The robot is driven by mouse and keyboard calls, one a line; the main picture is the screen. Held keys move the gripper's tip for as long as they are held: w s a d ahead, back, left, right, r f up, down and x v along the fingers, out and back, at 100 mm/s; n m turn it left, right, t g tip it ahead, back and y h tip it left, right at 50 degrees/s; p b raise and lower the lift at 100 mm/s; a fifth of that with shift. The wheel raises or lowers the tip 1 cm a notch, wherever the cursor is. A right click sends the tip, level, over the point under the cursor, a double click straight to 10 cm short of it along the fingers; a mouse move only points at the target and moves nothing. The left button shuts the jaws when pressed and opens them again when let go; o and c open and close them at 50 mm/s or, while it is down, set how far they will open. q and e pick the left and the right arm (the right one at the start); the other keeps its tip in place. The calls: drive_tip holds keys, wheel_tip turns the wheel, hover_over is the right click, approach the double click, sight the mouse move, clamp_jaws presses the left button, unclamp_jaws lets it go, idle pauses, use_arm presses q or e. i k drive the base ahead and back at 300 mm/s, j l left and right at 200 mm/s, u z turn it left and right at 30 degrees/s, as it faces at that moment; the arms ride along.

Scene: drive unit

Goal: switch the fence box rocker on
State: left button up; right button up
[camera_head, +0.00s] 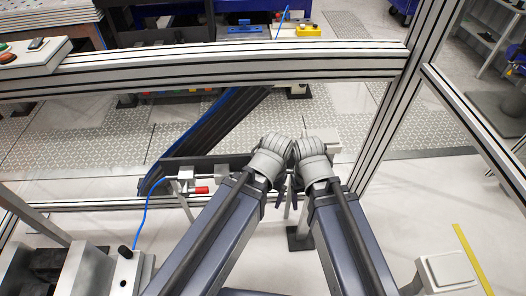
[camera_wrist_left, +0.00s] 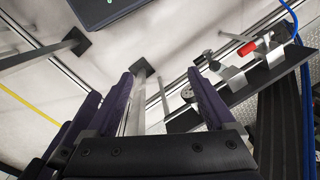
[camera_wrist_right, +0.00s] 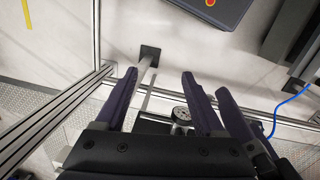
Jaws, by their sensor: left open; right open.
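In the head view a pale box (camera_head: 50,55) sits on the fence rail at the upper left. It has a dark rocker-like part (camera_head: 37,43) on top and a red button at the picture's left edge. Which way the rocker is tipped is too small to tell. Both my arms reach to the middle of the head view, well right of and below that box, their wrists side by side. My left gripper (camera_wrist_left: 160,72) is open and empty. My right gripper (camera_wrist_right: 158,72) is open and empty. The fence box shows in neither wrist view.
The fence rail (camera_head: 230,60) crosses in front, joining an upright post (camera_head: 405,90) at right. A white block with a black knob (camera_head: 124,252) stands lower left.

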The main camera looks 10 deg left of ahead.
sight(37, 42)
drive_tip(key=u, duration=1.7)
